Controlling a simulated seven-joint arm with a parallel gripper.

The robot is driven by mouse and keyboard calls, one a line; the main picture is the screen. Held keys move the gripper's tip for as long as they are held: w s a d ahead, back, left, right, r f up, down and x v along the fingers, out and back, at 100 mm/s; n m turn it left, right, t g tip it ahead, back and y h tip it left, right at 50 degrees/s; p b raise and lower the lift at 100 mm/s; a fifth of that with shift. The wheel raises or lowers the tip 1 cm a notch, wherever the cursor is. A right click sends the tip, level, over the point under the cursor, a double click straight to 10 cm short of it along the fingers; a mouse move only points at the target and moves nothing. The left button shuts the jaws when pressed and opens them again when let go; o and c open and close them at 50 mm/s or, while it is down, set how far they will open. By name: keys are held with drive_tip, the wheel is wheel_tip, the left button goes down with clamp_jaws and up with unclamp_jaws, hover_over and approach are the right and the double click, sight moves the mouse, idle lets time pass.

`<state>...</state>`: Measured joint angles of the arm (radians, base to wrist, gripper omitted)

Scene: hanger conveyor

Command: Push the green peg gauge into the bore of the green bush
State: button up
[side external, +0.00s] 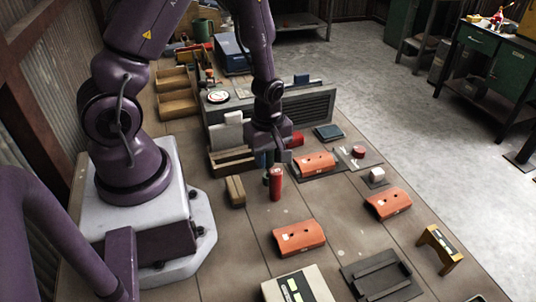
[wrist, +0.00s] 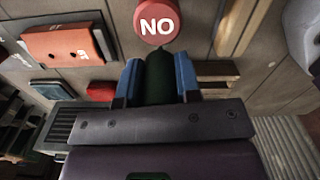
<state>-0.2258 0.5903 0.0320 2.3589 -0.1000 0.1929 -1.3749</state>
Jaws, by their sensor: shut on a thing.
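My gripper (wrist: 158,80) has two blue fingers shut on the sides of a dark green cylinder, the green peg gauge (wrist: 159,78). In the side view my gripper (side external: 272,160) hangs low over the middle of the bench, just behind a red cylinder (side external: 276,184). That red cylinder stands upright, and its top, marked "NO", shows in the wrist view (wrist: 157,20) just past the peg's tip. I cannot tell whether the two touch. The peg's lower part is largely hidden in the side view. I cannot make out the green bush or its bore in either view.
Orange curved blocks (side external: 313,163), (side external: 387,203), (side external: 299,237) lie around the bench. A tan block (side external: 235,190) stands left of my gripper. A dark tray (side external: 378,276) and yellow bracket (side external: 440,246) are at the front right. Bare bench (side external: 335,208) lies between the blocks.

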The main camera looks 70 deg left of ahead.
sight(268, 166)
drive_tip(key=shift+f, duration=1.65)
idle(0.7)
drive_tip(key=o, duration=0.7)
drive_tip(key=o, duration=0.6)
drive_tip(key=shift+c, duration=0.2)
drive_tip(key=shift+r, duration=3.05)
